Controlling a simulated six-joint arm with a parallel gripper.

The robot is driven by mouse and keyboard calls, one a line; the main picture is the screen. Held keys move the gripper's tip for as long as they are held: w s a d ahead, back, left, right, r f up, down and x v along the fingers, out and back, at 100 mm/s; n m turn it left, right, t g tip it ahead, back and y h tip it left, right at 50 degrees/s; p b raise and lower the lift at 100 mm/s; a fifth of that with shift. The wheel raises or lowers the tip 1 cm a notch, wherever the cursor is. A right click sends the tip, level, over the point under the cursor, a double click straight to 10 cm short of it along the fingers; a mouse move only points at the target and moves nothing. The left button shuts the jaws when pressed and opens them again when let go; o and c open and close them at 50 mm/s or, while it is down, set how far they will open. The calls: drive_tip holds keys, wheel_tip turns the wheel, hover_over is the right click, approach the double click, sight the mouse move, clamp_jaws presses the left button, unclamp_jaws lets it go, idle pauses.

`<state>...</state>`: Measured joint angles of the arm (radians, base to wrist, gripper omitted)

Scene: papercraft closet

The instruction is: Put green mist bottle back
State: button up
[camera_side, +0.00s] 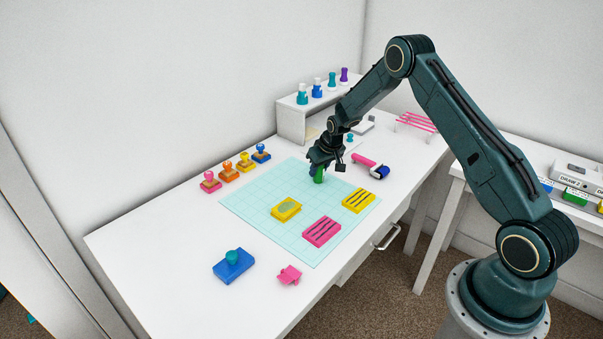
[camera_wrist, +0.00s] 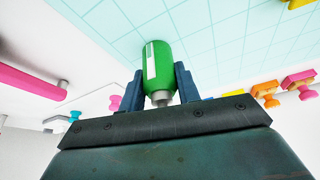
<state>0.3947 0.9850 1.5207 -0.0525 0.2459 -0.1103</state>
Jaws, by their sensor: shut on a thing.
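The green mist bottle (camera_side: 319,176) is held by my gripper (camera_side: 317,168) over the far part of the light teal cutting mat (camera_side: 270,232). In the wrist view the green bottle (camera_wrist: 160,68) sits between the two blue fingers of my gripper (camera_wrist: 159,88), with a white label stripe and a grey neck. The fingers are shut on it near its neck. I cannot tell whether its base touches the mat. A white shelf (camera_side: 292,122) at the back of the table carries a row of several teal, blue and purple bottles (camera_side: 331,80).
Several stamps (camera_side: 244,163) stand left of the mat. Yellow (camera_side: 286,209) and pink (camera_side: 321,231) blocks lie on the mat. A pink-handled roller (camera_side: 371,166) lies to its right. A blue block with a teal knob (camera_side: 233,264) and a pink piece (camera_side: 289,275) lie in front.

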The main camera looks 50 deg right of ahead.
drive_tip(key=shift+f, duration=0.2)
drive_tip(key=o, duration=1)
drive_tip(key=shift+r, duration=0.1)
drive_tip(key=shift+v, duration=6.05)
drive_tip(key=shift+s, duration=0.1)
